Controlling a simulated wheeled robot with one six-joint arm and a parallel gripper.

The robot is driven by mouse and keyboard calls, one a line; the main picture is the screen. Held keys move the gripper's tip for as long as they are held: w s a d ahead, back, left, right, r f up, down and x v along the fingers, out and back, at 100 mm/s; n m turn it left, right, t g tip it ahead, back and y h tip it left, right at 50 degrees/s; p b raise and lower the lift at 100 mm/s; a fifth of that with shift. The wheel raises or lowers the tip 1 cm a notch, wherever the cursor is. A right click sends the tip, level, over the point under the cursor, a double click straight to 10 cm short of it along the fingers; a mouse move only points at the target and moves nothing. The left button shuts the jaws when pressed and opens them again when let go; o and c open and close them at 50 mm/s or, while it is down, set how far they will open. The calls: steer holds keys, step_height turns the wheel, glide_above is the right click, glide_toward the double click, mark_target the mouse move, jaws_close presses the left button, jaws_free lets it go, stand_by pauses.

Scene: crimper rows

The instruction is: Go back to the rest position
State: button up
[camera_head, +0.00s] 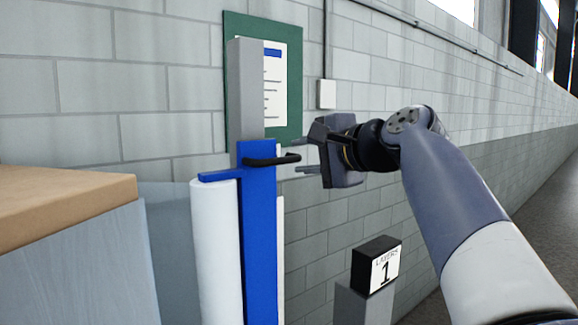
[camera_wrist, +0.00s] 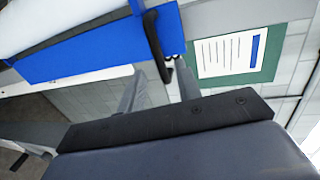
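My gripper (camera_head: 301,156) is at the end of my arm, in front of the wall and to the right of a blue upright with a black handle (camera_head: 265,161). Its two fingers are spread apart, with nothing held between them. In the wrist view my gripper (camera_wrist: 162,82) is also open. There the black handle (camera_wrist: 152,38) stands out from the blue part (camera_wrist: 85,52), with its curved end close to the gap between the fingertips. I cannot tell whether a finger touches it.
A grey bar (camera_head: 246,85) rises above the blue upright, before a green board (camera_head: 285,128) with a paper sheet. White rolls (camera_head: 213,250) flank the upright. A wood-topped cabinet (camera_head: 75,285) is at the left. A black box labelled 1 (camera_head: 366,262) stands low on a grey post.

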mark_target(279, 163)
steer(key=shift+v, duration=1.1)
steer(key=shift+w, duration=0.1)
steer(key=p+x, duration=0.3)
steer(key=x, duration=0.8)
steer(key=shift+f, duration=0.45)
